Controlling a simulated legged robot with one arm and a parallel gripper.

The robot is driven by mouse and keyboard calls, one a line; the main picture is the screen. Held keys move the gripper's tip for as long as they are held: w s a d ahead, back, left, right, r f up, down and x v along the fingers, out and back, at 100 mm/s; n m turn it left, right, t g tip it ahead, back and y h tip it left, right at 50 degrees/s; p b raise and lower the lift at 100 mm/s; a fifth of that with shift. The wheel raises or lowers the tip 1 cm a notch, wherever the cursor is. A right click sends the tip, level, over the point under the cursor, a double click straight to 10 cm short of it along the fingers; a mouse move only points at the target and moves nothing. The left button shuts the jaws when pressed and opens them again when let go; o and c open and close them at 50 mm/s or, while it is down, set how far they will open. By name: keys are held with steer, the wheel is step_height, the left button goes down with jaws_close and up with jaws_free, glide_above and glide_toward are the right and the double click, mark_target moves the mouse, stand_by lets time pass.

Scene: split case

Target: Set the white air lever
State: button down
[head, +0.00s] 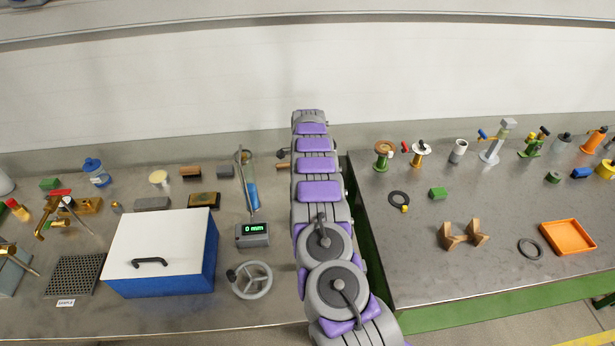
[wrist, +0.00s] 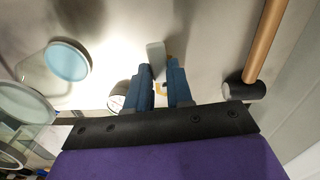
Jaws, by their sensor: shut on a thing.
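A pale grey-white lever (wrist: 155,55) stands up between the tips of my gripper (wrist: 163,64) in the wrist view. The two blue fingers are close together, and my gripper is shut on the lever. A small yellow part (wrist: 161,87) and a round dial-like face (wrist: 116,103) show behind and beside the fingers. In the head view my purple and grey arm reaches away over the gap between the benches. It hides my gripper and the lever there.
A display reading 0 mm (head: 253,235) stands left of my arm by a clear tube with blue inside (head: 252,196). A blue box with white lid (head: 164,244) and a handwheel (head: 250,281) are nearby. A brown-handled tool (wrist: 262,45) is close right of my gripper.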

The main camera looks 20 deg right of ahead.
steer(key=shift+w+r+m, duration=0.1)
steer(key=shift+w+m, duration=0.25)
steer(key=shift+m, duration=0.35)
steer(key=c, duration=1)
jaws_free()
step_height(320, 180, up, 17)
steer(key=p, duration=0.2)
steer(key=shift+w, duration=0.1)
